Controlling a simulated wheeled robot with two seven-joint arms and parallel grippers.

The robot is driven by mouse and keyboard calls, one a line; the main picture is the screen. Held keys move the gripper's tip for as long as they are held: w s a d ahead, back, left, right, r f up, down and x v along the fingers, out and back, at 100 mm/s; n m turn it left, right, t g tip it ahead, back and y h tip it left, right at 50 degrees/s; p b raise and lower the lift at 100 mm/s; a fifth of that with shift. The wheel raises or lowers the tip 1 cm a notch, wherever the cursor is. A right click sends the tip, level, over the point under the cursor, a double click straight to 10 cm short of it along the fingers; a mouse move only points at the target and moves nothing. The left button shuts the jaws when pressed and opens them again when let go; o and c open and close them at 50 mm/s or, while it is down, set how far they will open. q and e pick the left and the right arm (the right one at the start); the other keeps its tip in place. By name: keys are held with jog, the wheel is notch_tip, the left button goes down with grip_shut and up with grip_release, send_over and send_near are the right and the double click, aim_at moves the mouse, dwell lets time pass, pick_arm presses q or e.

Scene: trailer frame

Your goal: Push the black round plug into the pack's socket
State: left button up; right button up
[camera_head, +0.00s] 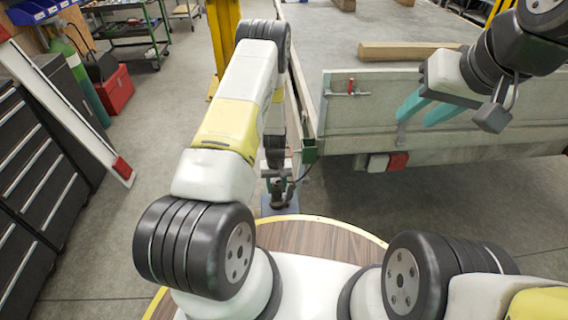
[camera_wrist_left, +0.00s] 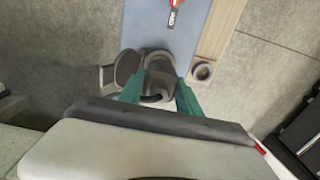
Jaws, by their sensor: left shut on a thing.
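My left gripper (camera_head: 277,184) reaches down beside the trailer's corner. In the left wrist view its two teal fingers (camera_wrist_left: 159,98) are shut on a dark round part, which I take to be the black plug (camera_wrist_left: 158,72). A dark round disc (camera_wrist_left: 128,66) sits just left of the plug, like an open cap. A thin cable (camera_head: 296,183) runs near the gripper in the head view. I cannot tell for sure which part is the pack's socket, or whether the plug touches it. My right gripper (camera_head: 426,109) is open and empty in front of the trailer's side board.
A blue surface (camera_wrist_left: 160,25) with a red tool-like item (camera_wrist_left: 174,12) lies beyond the plug, beside a wooden strip (camera_wrist_left: 222,32) and a small grey ring (camera_wrist_left: 202,72). The trailer (camera_head: 480,135) fills the right.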

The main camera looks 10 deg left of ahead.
aim_at(277, 192)
pick_arm(q)
jog(key=shift+f, duration=0.1)
jog(key=shift+f, duration=0.45)
jog(key=shift+f, duration=0.2)
dwell(0.3)
jog(key=shift+f, duration=0.4)
jog(key=shift+f, duration=0.65)
dwell(0.5)
jog(key=o, duration=0.9)
jog(key=shift+o, duration=0.2)
jog(key=shift+o, duration=1.2)
jog(key=shift+d, duration=0.1)
